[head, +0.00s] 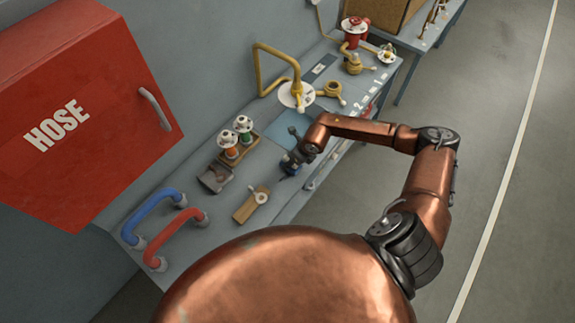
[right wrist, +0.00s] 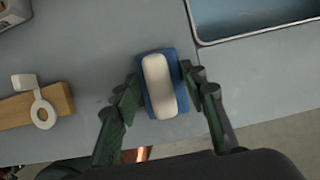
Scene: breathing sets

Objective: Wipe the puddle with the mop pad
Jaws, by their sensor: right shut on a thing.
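The mop pad (right wrist: 168,107) is a small blue block with a rounded white grip on top. In the right wrist view it sits between the dark fingers of my right gripper (right wrist: 162,82), which are shut on it. In the head view my right gripper (head: 291,160) is low over the grey bench, left of the copper forearm, and partly hides the pad. A shallow tray with a blue bottom (right wrist: 250,14) lies just beyond the pad, up and right in the right wrist view. I cannot make out a separate puddle edge. My left gripper is not in view.
A wooden block with a white ring (right wrist: 38,108) lies left of the pad. Red and blue handles (head: 183,233), capped bottles (head: 231,151) and yellow pipework (head: 298,82) stand on the bench (head: 215,228). A red hose cabinet (head: 85,90) hangs at left.

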